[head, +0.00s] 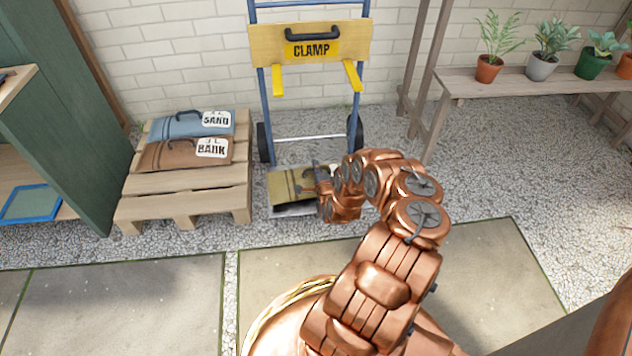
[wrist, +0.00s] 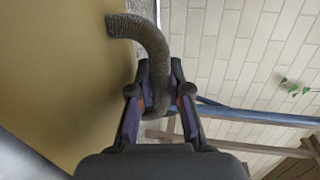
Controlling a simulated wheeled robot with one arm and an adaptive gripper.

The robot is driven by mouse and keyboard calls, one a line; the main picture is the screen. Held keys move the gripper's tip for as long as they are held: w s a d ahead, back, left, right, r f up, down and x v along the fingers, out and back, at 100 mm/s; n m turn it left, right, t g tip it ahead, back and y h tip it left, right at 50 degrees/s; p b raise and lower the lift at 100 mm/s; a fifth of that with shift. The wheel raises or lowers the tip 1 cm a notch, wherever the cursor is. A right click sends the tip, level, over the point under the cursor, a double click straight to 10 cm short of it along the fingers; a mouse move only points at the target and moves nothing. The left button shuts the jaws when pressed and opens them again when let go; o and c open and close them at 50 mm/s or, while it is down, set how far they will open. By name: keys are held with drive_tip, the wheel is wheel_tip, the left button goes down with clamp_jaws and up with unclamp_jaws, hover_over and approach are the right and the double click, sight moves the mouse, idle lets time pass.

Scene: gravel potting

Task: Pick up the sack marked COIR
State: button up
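A yellow-tan sack (head: 284,187) with dark marks lies on the foot plate of a hand truck. Its lettering is hidden or too small to read, so I cannot confirm COIR. My gripper (head: 318,184) is at the sack's right side, partly hidden by my arm. In the wrist view, the sack's broad yellow face (wrist: 75,75) fills the left. A dark, ribbed, curved handle (wrist: 150,38) runs from it down between the two fingers of my gripper (wrist: 160,72). The fingers are close on both sides of the handle and appear to touch it.
The blue hand truck (head: 262,90) has a board marked CLAMP (head: 312,50) above the sack. A pallet (head: 185,180) at left holds sacks marked SAND (head: 180,124) and BARK (head: 175,154). A bench (head: 470,85) with potted plants stands at right.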

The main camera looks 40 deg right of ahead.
clamp_jaws()
drive_tip(key=shift+r, duration=0.15)
